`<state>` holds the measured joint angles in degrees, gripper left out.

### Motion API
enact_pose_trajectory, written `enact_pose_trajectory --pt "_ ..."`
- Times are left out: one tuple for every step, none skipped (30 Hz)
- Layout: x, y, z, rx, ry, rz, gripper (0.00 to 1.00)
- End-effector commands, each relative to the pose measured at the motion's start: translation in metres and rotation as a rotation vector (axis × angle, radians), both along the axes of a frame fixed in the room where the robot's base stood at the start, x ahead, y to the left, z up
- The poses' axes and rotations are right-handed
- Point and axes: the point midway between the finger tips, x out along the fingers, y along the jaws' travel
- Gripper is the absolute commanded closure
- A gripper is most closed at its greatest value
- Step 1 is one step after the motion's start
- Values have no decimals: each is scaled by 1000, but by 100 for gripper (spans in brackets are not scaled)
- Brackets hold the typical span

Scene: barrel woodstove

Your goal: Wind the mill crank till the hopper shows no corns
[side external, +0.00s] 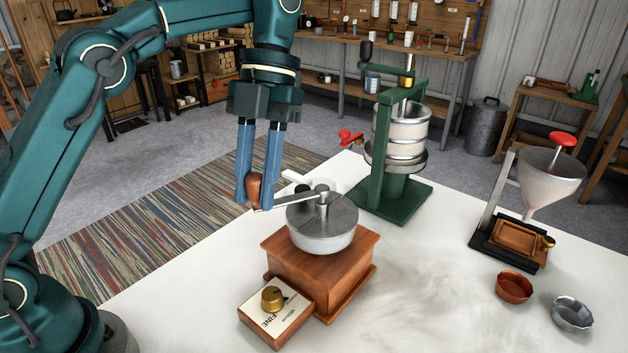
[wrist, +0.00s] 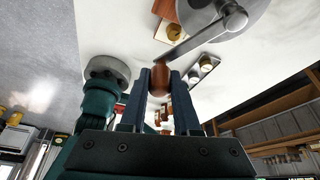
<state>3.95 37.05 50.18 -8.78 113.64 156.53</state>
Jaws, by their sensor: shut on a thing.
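The mill has a brown wooden box (side external: 318,268) with a round metal hopper (side external: 322,235) on top. Its crank arm (side external: 290,198) reaches left from the hub to a brown wooden knob (side external: 254,186). My gripper (side external: 256,202) points down, with its two blue fingers shut on the knob. In the wrist view, the knob (wrist: 160,78) sits between the fingertips, and the crank arm (wrist: 205,38) runs to the hopper (wrist: 215,12) at the top. I cannot make out any corns in the hopper; its inside is too unclear to tell.
A green press (side external: 395,195) stands behind. A funnel stand (side external: 510,235) and two small bowls (side external: 514,287) (side external: 572,313) are at right. The white table (side external: 430,300) is clear between.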

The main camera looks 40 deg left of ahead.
Motion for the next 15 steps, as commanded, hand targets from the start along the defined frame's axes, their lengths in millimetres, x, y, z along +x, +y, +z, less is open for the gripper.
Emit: enact_pose_trajectory --pt "0 0 1 -4 -2 -8 100" --pt "0 0 1 -3 -2 -11 100" --pt "0 1 1 -3 -2 -15 100" --pt "0 1 1 -3 -2 -16 100" --pt "0 1 1 -3 -2 -17 100" --pt "1 1 1 -3 -2 -18 100" --pt "1 1 1 -3 -2 -18 100" --pt "1 1 1 -3 -2 -18 100" --pt "1 1 1 -3 -2 -18 100" --pt "1 1 1 -3 -2 -18 100" --pt "1 1 1 -2 -2 -17 100" --pt "1 1 1 -2 -2 -17 100" --pt "1 1 1 -2 -2 -17 100" --pt "1 1 1 -3 -2 -17 100" --pt "0 1 1 -3 -2 -17 66"
